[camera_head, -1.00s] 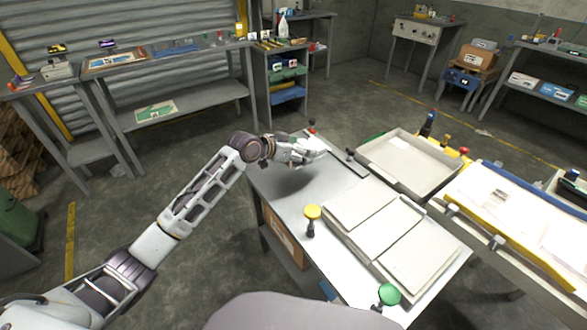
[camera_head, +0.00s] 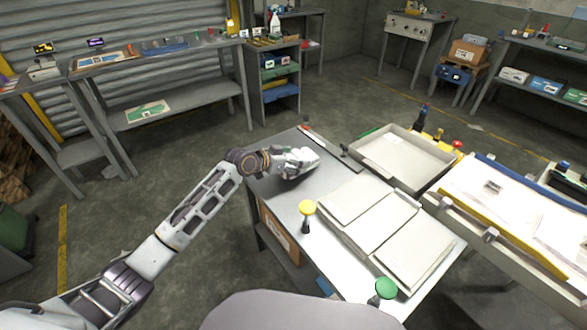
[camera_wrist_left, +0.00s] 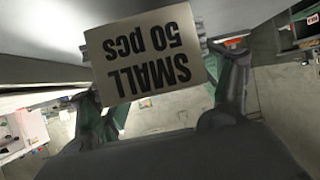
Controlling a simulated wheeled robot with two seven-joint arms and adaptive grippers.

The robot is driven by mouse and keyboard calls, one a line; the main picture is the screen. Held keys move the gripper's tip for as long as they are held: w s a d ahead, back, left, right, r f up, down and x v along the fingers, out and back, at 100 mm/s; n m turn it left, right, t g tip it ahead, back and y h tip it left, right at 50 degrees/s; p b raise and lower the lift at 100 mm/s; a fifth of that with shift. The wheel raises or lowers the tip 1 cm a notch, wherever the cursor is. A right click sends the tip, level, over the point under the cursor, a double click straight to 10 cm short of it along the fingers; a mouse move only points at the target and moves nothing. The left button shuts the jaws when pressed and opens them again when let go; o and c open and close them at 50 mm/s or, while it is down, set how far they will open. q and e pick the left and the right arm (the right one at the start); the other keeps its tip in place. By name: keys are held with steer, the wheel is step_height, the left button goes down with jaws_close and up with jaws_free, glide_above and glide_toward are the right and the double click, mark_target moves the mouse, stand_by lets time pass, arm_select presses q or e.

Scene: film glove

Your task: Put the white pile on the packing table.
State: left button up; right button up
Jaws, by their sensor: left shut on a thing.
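My left gripper (camera_head: 296,161) is over the far left part of a grey metal table (camera_head: 284,196) in the head view. It is shut on the white pile (camera_wrist_left: 150,58), whose face reads "SMALL 50 pcs" upside down in the left wrist view. The fingers of my left gripper (camera_wrist_left: 165,100) lie on either side of it there. In the head view the pile is hard to tell from the pale gripper, and I cannot tell whether it touches the table. My right gripper is not in view.
Another table with papers (camera_head: 510,200) is at right.

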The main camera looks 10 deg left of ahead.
arm_select(q)
steer(key=shift+f, duration=1.35)
steer(key=shift+f+b, duration=0.3)
steer(key=shift+f, duration=0.35)
steer(key=o, duration=0.6)
steer(key=shift+o, duration=2.1)
steer(key=shift+s+a+r, duration=0.25)
steer(key=shift+r, duration=0.1)
steer(key=v, duration=0.5)
steer(key=shift+s+a+p, duration=0.1)
steer(key=shift+p, duration=0.3)
steer(key=v, duration=0.4)
steer(key=shift+s+a+r, duration=0.1)
steer(key=shift+s+a, duration=0.05)
steer(key=shift+s+a+r, duration=0.25)
steer(key=shift+s+a, duration=0.05)
steer(key=shift+s, duration=0.05)
steer(key=shift+s+r, duration=0.1)
steer(key=shift+s, duration=0.05)
steer(key=shift+a, duration=0.1)
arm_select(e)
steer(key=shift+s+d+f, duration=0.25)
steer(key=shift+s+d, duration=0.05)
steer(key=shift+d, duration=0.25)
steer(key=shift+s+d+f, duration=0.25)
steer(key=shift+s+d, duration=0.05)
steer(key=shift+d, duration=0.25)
